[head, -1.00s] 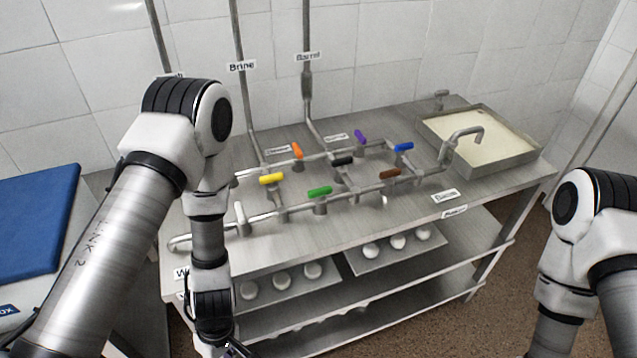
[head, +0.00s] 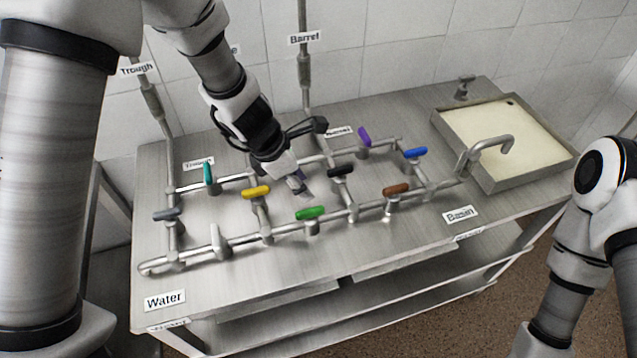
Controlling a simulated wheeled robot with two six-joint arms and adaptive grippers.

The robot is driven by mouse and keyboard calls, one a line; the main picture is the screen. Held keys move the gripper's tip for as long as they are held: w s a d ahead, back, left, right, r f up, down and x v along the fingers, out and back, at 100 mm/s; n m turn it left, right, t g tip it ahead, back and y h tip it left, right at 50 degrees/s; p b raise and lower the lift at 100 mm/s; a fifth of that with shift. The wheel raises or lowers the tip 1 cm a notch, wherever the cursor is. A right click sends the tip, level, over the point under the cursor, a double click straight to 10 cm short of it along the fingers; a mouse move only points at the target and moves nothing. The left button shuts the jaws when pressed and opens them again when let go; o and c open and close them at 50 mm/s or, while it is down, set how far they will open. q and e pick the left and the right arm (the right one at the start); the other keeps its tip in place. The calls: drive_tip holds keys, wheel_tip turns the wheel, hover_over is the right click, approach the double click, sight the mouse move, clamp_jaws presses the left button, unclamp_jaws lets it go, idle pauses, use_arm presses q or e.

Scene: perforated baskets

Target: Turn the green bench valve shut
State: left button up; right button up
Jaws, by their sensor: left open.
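The green valve handle (head: 310,213) sits on the front pipe of the bench pipework, between the yellow handle (head: 256,192) and the brown handle (head: 396,190). It lies roughly along the pipe's run. My left gripper (head: 303,186) reaches down from the upper left, open, its fingertips a little behind and above the green handle and apart from it in the picture. I see nothing between its fingers. It hides part of the rear pipe. My right arm stands at the right edge; its gripper is out of the frame.
Other handles stand close by: black (head: 341,172), white (head: 220,242), teal (head: 208,173), grey (head: 167,214), blue (head: 415,153) and purple (head: 364,137). A tap (head: 492,146) and basin (head: 480,185) are at the right.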

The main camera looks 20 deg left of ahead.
sight(308, 210)
use_arm(q)
drive_tip(key=f, duration=0.2)
drive_tip(key=s+d+f, duration=0.1)
drive_tip(key=s+d+f+b, duration=0.1)
drive_tip(key=f, duration=0.1)
drive_tip(key=shift+f, duration=0.3)
drive_tip(key=shift+w+f, duration=0.1)
drive_tip(key=shift+w, duration=0.2)
drive_tip(key=shift+s, duration=0.15)
drive_tip(key=shift+c, duration=0.5)
drive_tip(key=shift+s+r, duration=0.25)
drive_tip(key=shift+r, duration=0.05)
drive_tip(key=c, duration=0.6)
drive_tip(key=shift+s, duration=0.15)
drive_tip(key=shift+c, duration=0.5)
drive_tip(key=shift+w+f, duration=0.2)
drive_tip(key=shift+f, duration=0.1)
use_arm(e)
drive_tip(key=s, duration=0.1)
drive_tip(key=s+f, duration=0.1)
drive_tip(key=shift+s, duration=0.35)
